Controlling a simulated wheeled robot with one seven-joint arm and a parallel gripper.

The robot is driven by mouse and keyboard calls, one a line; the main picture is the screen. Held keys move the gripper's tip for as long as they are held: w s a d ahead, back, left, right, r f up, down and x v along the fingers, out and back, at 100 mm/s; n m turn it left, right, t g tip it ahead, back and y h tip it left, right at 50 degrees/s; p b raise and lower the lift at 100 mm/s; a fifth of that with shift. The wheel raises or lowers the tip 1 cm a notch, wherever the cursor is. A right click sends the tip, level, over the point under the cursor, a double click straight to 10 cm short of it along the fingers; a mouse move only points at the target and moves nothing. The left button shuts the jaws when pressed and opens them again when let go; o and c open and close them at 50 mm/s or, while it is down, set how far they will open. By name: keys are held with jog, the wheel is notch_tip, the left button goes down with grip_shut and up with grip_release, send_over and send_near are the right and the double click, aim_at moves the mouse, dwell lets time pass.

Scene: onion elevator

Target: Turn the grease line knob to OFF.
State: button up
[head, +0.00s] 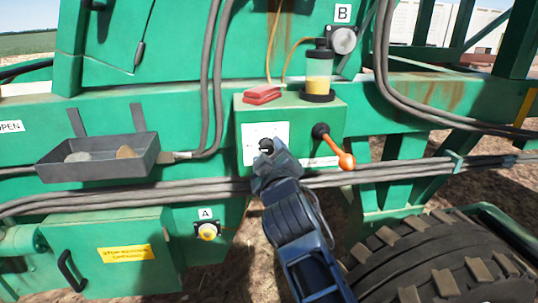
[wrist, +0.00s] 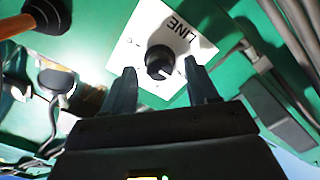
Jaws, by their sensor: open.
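The grease line knob (wrist: 160,62) is a round black knob with a white mark on its lower right in the wrist view. It sits on a white label plate (wrist: 128,50), where the word "LINE" reads upside down; no OFF mark is legible. The plate (head: 252,133) is on the front of a green box in the head view, partly hidden by my arm. My gripper (wrist: 160,67) is open, with its two dark fingers on either side of the knob in the picture. I cannot tell whether they touch it. My gripper (head: 266,152) covers the plate's lower part in the head view.
An orange-tipped lever (head: 345,160) projects right of the plate. A jar of yellow fluid (head: 318,80) and a red pad (head: 262,94) sit on the box. A grey tray (head: 95,170) is left, hoses (head: 130,193) run below, and a large tyre (head: 440,265) is lower right.

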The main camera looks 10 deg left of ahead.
jog(key=v, duration=0.7)
jog(key=shift+b, duration=0.4)
jog(key=shift+s+d, duration=0.1)
jog(key=shift+s, duration=0.1)
jog(key=s+d+f+m+h, duration=0.1)
jog(key=s+d+f+m, duration=0.1)
jog(key=s+d+f, duration=0.5)
jog(key=s+d+f+m+g, duration=0.1)
jog(key=s+d+f+m, duration=0.15)
jog(key=s+f, duration=0.45)
jog(key=s+d+f+m+h, duration=0.15)
jog(key=s+d+f, duration=0.35)
jog(key=s, duration=0.6)
jog(key=s+d+r+m, duration=0.2)
jog(key=s+d, duration=0.2)
jog(key=s, duration=0.4)
jog(key=s+d+r+m+g+h, duration=0.1)
jog(key=s+d+r+m, duration=0.1)
jog(key=s, duration=0.6)
jog(key=s+d+r+m+h, duration=0.1)
jog(key=s+d+r+m, duration=0.1)
jog(key=s+d, duration=0.3)
jog(key=s+r, duration=0.1)
jog(key=s, duration=0.2)
jog(key=shift+d+r+g, duration=0.25)
jog(key=shift+d+g, duration=0.05)
jog(key=shift+d, duration=0.1)
jog(key=shift+h, duration=0.25)
